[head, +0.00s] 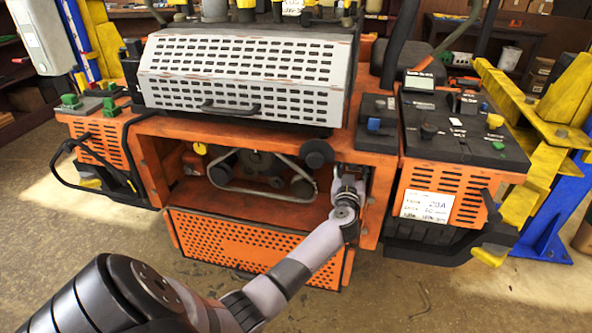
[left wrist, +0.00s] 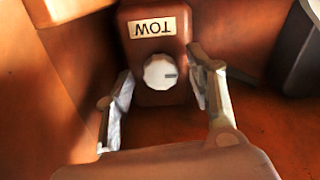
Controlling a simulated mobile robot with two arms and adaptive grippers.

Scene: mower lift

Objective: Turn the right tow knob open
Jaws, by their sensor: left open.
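The tow knob (left wrist: 160,72) is a small white round dial with a dark mark pointing right in the left wrist view. It sits on a reddish-brown block below a TOW label (left wrist: 153,28) that appears upside down. My left gripper (left wrist: 161,76) is open, with one finger on each side of the knob and visible gaps between. In the head view my left gripper (head: 349,176) reaches into the right end of the mower's open orange bay (head: 262,205), and I cannot make out the knob there. My right gripper is not in view.
The bay's walls and floor surround my left gripper closely. A dark round knob (head: 317,153) and a belt (head: 262,191) are just left of it. The white perforated cover (head: 240,75) is above. A yellow lift post (head: 535,160) stands at right.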

